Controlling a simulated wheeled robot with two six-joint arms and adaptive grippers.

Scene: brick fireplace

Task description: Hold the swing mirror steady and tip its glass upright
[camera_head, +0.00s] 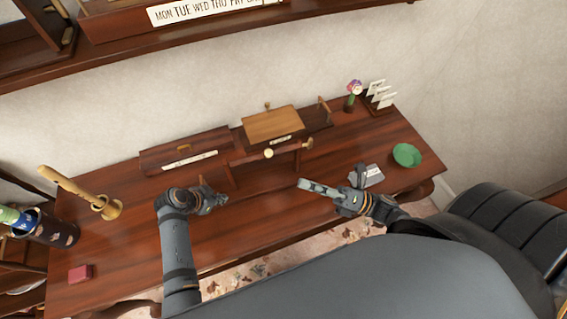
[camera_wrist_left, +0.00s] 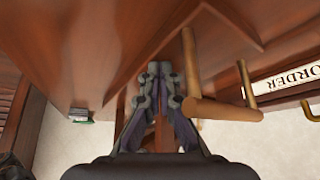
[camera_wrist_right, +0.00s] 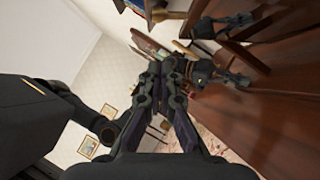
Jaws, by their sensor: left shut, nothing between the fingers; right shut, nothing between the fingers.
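A dark wooden stand (camera_head: 229,178) with a crossbar and pale round knobs stands mid-desk; I take it for the swing mirror. Its glass face cannot be made out, so its tilt is unclear. My left gripper (camera_head: 221,199) is shut and empty, low in front of the stand's left post. In the left wrist view my left fingertips (camera_wrist_left: 160,70) are together, beside a wooden post and a light rod (camera_wrist_left: 222,108). My right gripper (camera_head: 303,184) is shut and empty in front of the stand's right side, apart from it. Its fingers (camera_wrist_right: 167,62) also show together in the right wrist view.
Behind stand a labelled dark box (camera_head: 180,150) and a light wooden sloped board (camera_head: 272,124). A green bowl (camera_head: 407,155) and grey labelled object (camera_head: 367,175) are at right.

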